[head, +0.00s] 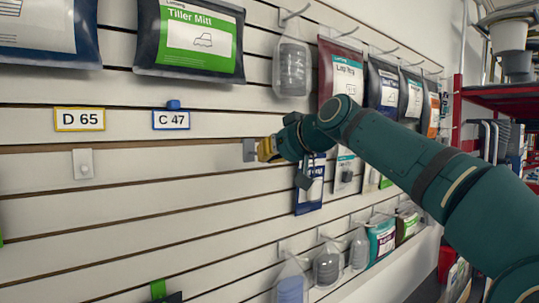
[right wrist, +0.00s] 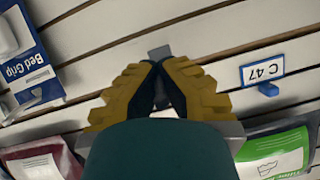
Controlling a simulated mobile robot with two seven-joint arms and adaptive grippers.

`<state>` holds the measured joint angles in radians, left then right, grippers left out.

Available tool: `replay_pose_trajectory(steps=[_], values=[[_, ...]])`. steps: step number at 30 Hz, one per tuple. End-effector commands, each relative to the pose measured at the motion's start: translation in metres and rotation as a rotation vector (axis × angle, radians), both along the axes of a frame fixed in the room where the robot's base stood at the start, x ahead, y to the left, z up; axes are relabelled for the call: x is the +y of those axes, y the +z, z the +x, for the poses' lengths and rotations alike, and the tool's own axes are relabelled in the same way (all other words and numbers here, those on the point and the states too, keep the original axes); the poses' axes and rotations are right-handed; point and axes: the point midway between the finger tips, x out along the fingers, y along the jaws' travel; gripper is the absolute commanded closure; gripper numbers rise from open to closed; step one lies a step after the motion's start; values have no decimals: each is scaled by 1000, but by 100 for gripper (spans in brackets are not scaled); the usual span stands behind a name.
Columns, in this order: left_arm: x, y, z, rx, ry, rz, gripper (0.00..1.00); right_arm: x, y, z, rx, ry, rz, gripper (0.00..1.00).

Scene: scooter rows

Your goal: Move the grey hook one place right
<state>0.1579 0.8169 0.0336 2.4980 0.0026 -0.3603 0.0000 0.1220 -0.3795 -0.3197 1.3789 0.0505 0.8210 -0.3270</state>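A small grey hook (head: 249,150) shows at the tips of my right gripper (head: 266,149), in front of the slatted wall to the right of the C 47 label. In the right wrist view the yellow fingers of my right gripper (right wrist: 158,66) come together on the grey hook (right wrist: 160,52), whose plate sticks out past the tips. The fingers hide the rest of it. I cannot tell whether it is seated in the slat groove. Another light grey hook plate (head: 83,163) sits on the wall below the D 65 label. My left gripper is not in view.
The slatted wall bears a yellow-framed D 65 label (head: 79,119) and a blue-framed C 47 label (head: 171,120). A Tiller Mitt pack (head: 190,38) hangs above. Several packs hang to the right, near my right arm. The wall below the labels is mostly bare.

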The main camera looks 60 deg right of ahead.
Motion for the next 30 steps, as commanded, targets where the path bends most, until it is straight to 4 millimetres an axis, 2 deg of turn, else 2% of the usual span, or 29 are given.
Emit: replay_pose_trajectory(steps=[30], values=[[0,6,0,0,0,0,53,-9,1,21,-1,-1,1,100]])
